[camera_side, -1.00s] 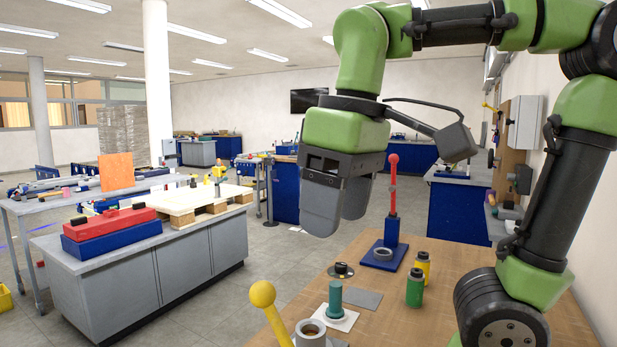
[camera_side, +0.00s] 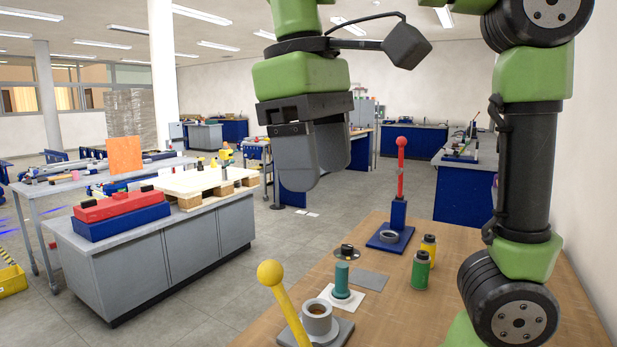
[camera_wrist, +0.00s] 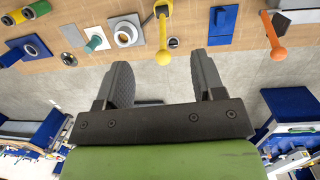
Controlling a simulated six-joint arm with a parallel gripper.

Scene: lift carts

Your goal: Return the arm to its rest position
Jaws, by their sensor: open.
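My gripper (camera_side: 318,158) hangs from my green and black arm in the side view, pointing down. It is high above the floor, to the left of the wooden bench (camera_side: 393,297) and apart from everything. In the wrist view my gripper (camera_wrist: 164,82) shows two grey fingers spread wide with only floor between them, so it is open and empty. The bench edge lies beyond the fingertips there.
On the bench are a red-handled blue stand (camera_side: 400,195), green (camera_side: 420,270) and yellow (camera_side: 429,247) bottles, a teal cylinder (camera_side: 341,280), a grey cup (camera_side: 317,317) and a yellow-knobbed lever (camera_side: 270,273). A grey cabinet (camera_side: 180,250) carries a red case (camera_side: 117,205) and a pallet (camera_side: 206,186).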

